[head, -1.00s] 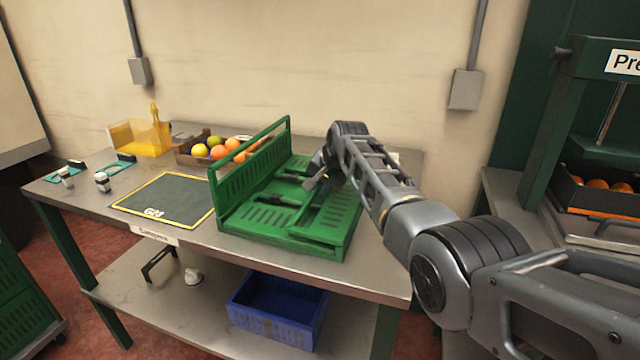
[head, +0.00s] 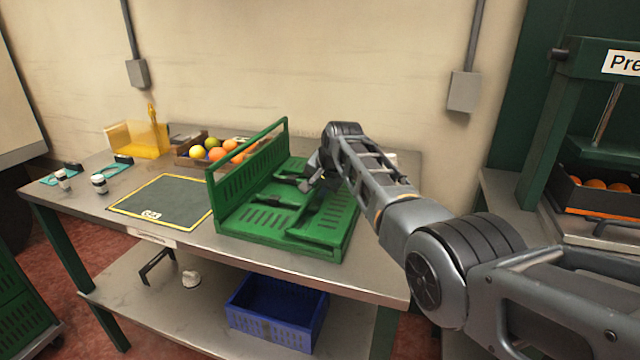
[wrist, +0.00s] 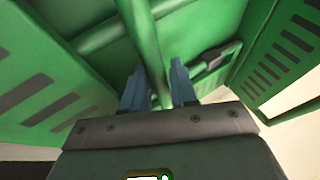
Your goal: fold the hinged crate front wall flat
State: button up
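The green hinged crate (head: 235,230) stands on the table. Its long left wall (head: 250,160) is upright. Green slatted panels lie low across the rest of the crate; which one is the front wall I cannot tell for sure. My gripper (head: 314,182) is low over the crate's right half, partly hidden by my arm. In the wrist view my gripper's (wrist: 160,88) two blue-grey fingers stand apart with a green crate bar (wrist: 148,45) between them. Whether they press on it I cannot tell. Slotted green panels (wrist: 40,100) show on both sides.
Left of the crate lies a dark mat with a yellow border (head: 165,200). Behind it are a fruit box (head: 190,160) and a yellow holder (head: 135,140). A blue bin (head: 277,312) sits on the lower shelf. A green press frame (head: 545,140) stands at right.

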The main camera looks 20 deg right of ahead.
jog(key=v, duration=0.7)
jog(key=shift+s+r, duration=0.2)
jog(key=shift+r, duration=0.05)
dwell(0.4)
